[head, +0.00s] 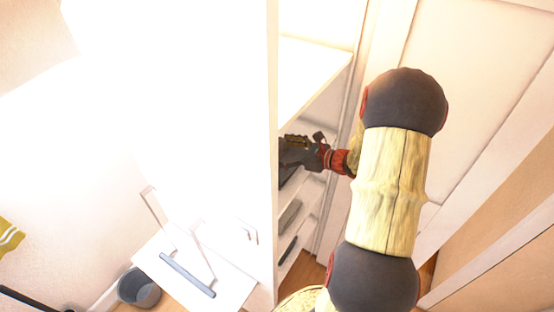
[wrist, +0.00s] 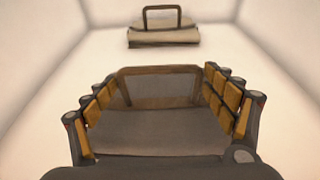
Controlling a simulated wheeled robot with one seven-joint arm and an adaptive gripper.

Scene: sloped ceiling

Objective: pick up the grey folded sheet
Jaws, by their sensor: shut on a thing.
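The grey folded sheet (wrist: 160,125) lies between the two fingers of my gripper (wrist: 165,100) in the wrist view. My gripper is shut on it, with a finger with yellow pads at each side. A thin dark frame shape stands at its far edge. In the head view my gripper (head: 298,152) reaches into the open white cabinet from the right. The held sheet cannot be told apart there from the dark fingers.
A pale folded item (wrist: 163,36) with a dark handle shape lies farther back. White cabinet walls close in on both sides. Lower shelves hold a grey item (head: 290,215). A grey bin (head: 139,288) stands on the floor at lower left.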

